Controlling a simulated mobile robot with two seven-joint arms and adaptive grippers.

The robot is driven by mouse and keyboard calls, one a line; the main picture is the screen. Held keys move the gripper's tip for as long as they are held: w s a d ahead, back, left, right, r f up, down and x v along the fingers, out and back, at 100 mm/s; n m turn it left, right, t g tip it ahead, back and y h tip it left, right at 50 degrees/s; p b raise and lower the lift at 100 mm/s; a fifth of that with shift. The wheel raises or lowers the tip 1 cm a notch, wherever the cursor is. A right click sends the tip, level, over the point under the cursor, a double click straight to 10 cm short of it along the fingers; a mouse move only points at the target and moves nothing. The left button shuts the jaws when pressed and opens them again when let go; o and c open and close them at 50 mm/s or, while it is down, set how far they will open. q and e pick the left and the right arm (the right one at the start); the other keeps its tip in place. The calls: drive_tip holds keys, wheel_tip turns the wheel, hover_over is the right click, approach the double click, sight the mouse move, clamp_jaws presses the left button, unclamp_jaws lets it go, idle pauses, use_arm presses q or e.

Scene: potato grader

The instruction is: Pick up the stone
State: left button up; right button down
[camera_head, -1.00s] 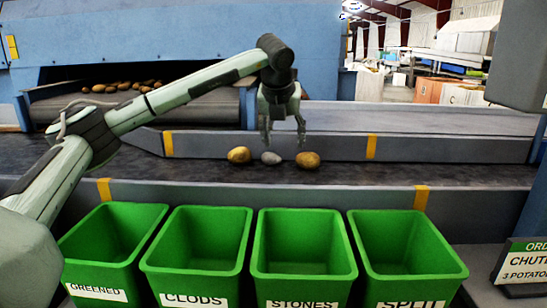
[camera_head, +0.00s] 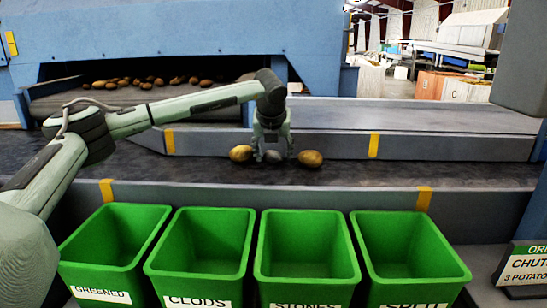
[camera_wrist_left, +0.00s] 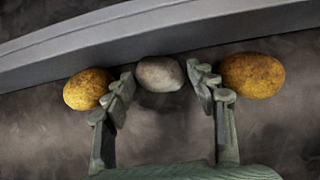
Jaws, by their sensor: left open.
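The stone (camera_head: 273,156) is a small grey oval lying on the dark belt between two yellow-brown potatoes. It also shows in the left wrist view (camera_wrist_left: 159,74), close to the grey rail. My left gripper (camera_head: 272,155) is lowered around it. In the left wrist view the left gripper's fingers (camera_wrist_left: 160,85) are open, one on each side of the stone, with small gaps to it. The left potato (camera_wrist_left: 88,89) and right potato (camera_wrist_left: 252,75) lie just outside the fingers. My right gripper is not in view.
Green bins labelled GREENED (camera_head: 112,213), CLODS (camera_head: 207,217), STONES (camera_head: 304,216) and SPLIT (camera_head: 406,219) stand in front of the belt (camera_head: 430,174). A grey rail (camera_head: 330,146) runs behind the stone. More potatoes (camera_head: 150,82) lie at the back left.

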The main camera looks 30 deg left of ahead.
use_arm(q)
drive_tip(key=c, duration=1)
